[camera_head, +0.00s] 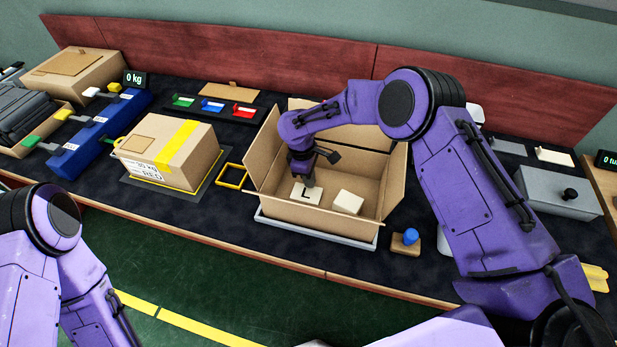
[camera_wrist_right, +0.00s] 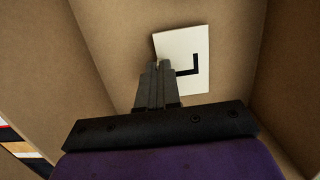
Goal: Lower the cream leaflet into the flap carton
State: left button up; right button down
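The cream leaflet (camera_head: 302,196), marked with a black L, is inside the open flap carton (camera_head: 285,215), low over its floor. I cannot tell whether it touches the floor. My right gripper (camera_head: 309,181) reaches down into the carton, its fingers close together at the leaflet's edge and appearing to pinch it. The right wrist view shows the fingers (camera_wrist_right: 160,70) at the left edge of the leaflet (camera_wrist_right: 186,50), with the carton walls around. My left arm shows at lower left; its gripper is out of view.
A cream block (camera_head: 348,202) sits in the carton to the right of the leaflet. A taped box (camera_head: 172,150) stands to the left with a yellow frame (camera_head: 231,176) between. A blue-knobbed stamp (camera_head: 408,241) is at the carton's front right.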

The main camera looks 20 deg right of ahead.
jog(key=shift+f, duration=0.2)
jog(key=c, duration=1.3)
grip_release()
jog(key=shift+o, duration=0.2)
